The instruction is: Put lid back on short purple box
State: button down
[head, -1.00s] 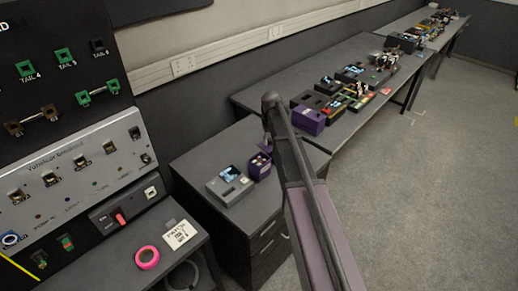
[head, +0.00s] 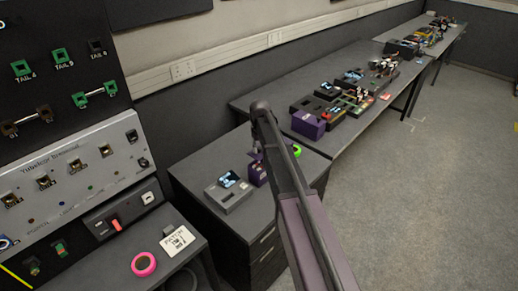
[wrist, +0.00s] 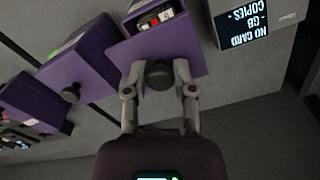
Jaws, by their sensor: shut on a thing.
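My gripper (wrist: 158,88) is shut on the dark round knob of a purple lid (wrist: 188,58). In the wrist view, the lid is in front of an open purple box (wrist: 131,22) with small red, white and dark items inside. The lid covers part of the box; whether they touch is unclear. In the head view, the short purple box (head: 258,175) stands on the dark drawer cabinet beside a grey device with a screen. My gripper (head: 256,150) is just above it, small and partly hidden by my arm.
The grey device (head: 228,194) stands close left of the box. A green ring (head: 297,150) lies on the cabinet to the right. Another purple box (head: 308,125) stands on the long bench. A pink ring (head: 144,264) lies at the front left.

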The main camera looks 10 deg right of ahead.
jog(key=shift+f+b, duration=2.6)
jog(key=shift+f, duration=0.15)
jog(key=shift+f, duration=0.2)
dwell(0.5)
jog(key=shift+c, duration=1.8)
grip_release()
jog(key=o, duration=0.4)
jog(key=shift+c, duration=0.2)
jog(key=shift+r, duration=0.1)
jog(key=shift+r+p, duration=3.35)
jog(key=shift+r, duration=0.1)
